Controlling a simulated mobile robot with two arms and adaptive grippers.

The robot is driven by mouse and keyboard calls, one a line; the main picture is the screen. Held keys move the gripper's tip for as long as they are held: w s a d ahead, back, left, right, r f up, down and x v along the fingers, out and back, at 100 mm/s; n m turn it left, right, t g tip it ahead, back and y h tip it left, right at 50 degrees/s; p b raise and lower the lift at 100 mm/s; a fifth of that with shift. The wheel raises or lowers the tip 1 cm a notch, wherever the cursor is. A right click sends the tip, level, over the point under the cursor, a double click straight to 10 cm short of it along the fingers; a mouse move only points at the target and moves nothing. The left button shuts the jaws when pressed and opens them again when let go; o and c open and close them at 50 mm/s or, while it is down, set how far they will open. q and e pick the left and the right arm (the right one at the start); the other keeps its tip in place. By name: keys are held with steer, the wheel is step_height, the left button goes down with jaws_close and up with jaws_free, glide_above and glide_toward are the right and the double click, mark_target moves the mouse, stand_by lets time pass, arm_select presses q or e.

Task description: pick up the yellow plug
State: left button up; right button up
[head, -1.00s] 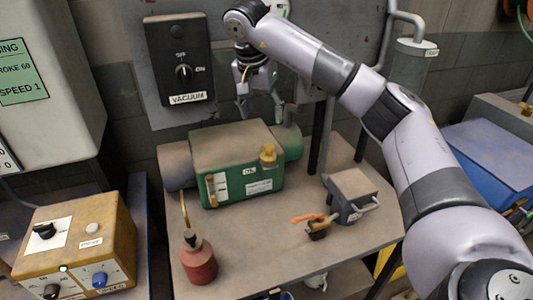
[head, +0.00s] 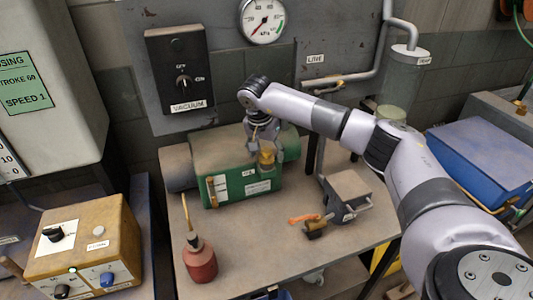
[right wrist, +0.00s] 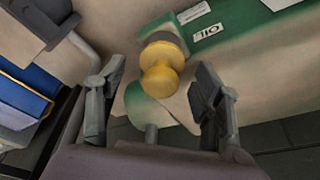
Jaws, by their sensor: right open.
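The yellow plug (head: 267,159) stands on the top of the green oil box (head: 226,188), near its right end. My right gripper (head: 263,140) is right above and beside the plug in the head view, pointing down. In the right wrist view my right gripper (right wrist: 159,75) is open, with one finger on each side of the yellow plug (right wrist: 160,74) in the picture. Gaps show on both sides, so no touch is visible. The OIL label of the green box (right wrist: 207,32) lies just beyond the plug. My left gripper is out of view.
A red oil can (head: 200,262) with a thin spout stands front left on the bench (head: 262,236). A grey block (head: 346,196) and an orange-handled valve (head: 312,224) sit to the right. The vacuum switch panel (head: 180,70) hangs behind the box.

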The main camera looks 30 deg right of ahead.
steer(key=shift+c, duration=0.2)
steer(key=c, duration=1.1)
